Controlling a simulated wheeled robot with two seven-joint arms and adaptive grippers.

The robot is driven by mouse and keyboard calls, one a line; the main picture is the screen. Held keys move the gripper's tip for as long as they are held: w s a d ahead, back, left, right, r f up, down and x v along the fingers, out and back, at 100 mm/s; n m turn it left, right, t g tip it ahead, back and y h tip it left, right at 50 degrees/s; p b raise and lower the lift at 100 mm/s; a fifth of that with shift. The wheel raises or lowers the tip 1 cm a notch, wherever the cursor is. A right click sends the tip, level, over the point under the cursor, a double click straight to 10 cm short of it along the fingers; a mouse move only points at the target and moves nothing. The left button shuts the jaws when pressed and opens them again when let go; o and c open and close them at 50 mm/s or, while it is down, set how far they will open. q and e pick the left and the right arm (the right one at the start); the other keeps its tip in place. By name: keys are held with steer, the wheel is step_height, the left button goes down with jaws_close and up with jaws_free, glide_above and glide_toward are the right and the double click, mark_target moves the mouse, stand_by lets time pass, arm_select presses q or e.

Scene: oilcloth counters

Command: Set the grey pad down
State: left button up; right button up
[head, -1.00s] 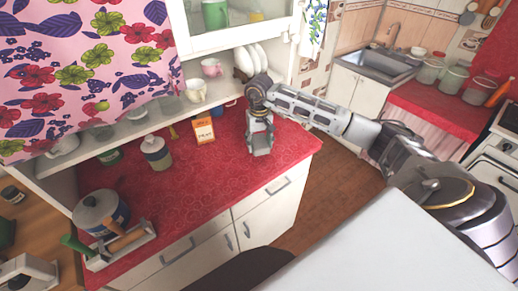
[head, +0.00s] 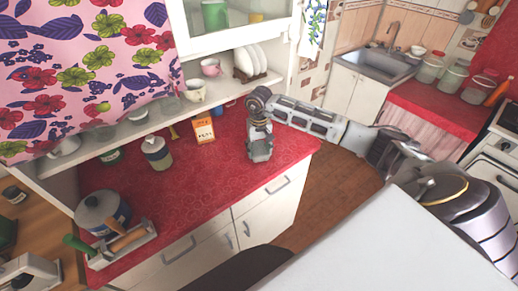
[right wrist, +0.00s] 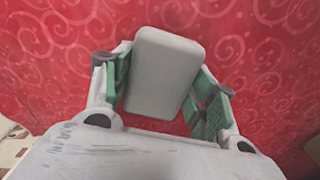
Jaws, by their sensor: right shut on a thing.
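The grey pad (right wrist: 160,70) is a pale block with rounded edges, seen between the green-lined fingers in the right wrist view. My right gripper (right wrist: 158,95) is shut on it. The red patterned counter (right wrist: 270,60) fills the background behind the pad. In the head view my right gripper (head: 261,153) points down at the right end of the red counter (head: 200,185). The pad is hard to make out there, and I cannot tell whether it touches the counter. My left gripper is not in view.
A pot (head: 101,209) stands at the counter's left end. Cups and a plate rack (head: 250,72) are on the shelf behind. The counter's middle is clear.

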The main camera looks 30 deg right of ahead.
mark_target(259, 149)
steer(key=shift+f, duration=0.1)
steer(key=o, duration=0.9)
steer(key=shift+r, duration=0.8)
step_height(259, 149, up, 11)
steer(key=b, duration=0.2)
steer(key=shift+f, duration=0.2)
steer(key=shift+s, duration=0.1)
